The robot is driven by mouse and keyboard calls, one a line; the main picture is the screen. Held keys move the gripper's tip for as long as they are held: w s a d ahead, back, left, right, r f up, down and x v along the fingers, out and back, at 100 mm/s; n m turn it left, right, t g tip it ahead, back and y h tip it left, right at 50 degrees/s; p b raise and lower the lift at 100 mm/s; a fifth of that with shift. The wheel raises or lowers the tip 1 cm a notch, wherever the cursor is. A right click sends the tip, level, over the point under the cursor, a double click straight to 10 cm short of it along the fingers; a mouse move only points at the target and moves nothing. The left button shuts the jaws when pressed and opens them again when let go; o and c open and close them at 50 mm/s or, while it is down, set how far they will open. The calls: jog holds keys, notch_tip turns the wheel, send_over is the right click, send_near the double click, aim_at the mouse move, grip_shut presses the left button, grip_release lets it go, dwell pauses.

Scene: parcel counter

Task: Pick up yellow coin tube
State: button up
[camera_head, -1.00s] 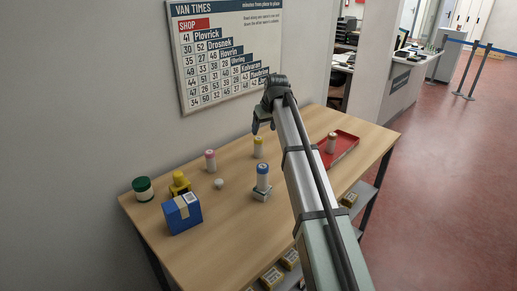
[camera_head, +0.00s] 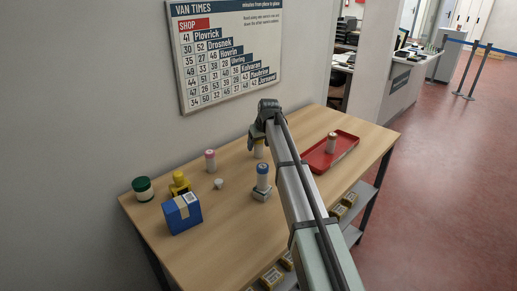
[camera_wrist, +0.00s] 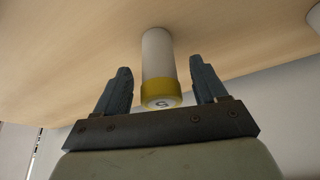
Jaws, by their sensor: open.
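The yellow coin tube stands upright on the wooden counter, a pale tube with a yellow cap. In the head view its yellow top (camera_head: 258,142) shows just below my gripper (camera_head: 258,138), whose wrist and fingers partly cover it. In the wrist view the yellow coin tube (camera_wrist: 158,65) lies between the two fingers of my gripper (camera_wrist: 160,92). The fingers are open, with a gap on each side of the tube. A dark number shows on the cap end.
A pink-topped tube (camera_head: 210,160), a small white piece (camera_head: 218,184) and a blue-topped tube (camera_head: 263,177) on a grey block stand nearby. A red tray (camera_head: 343,150) holds another tube. A blue box (camera_head: 182,213), a yellow object (camera_head: 180,183) and a green-lidded jar (camera_head: 143,188) stand left.

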jog(key=shift+x, duration=0.95)
jog(key=shift+c, duration=0.3)
jog(key=c, duration=1.1)
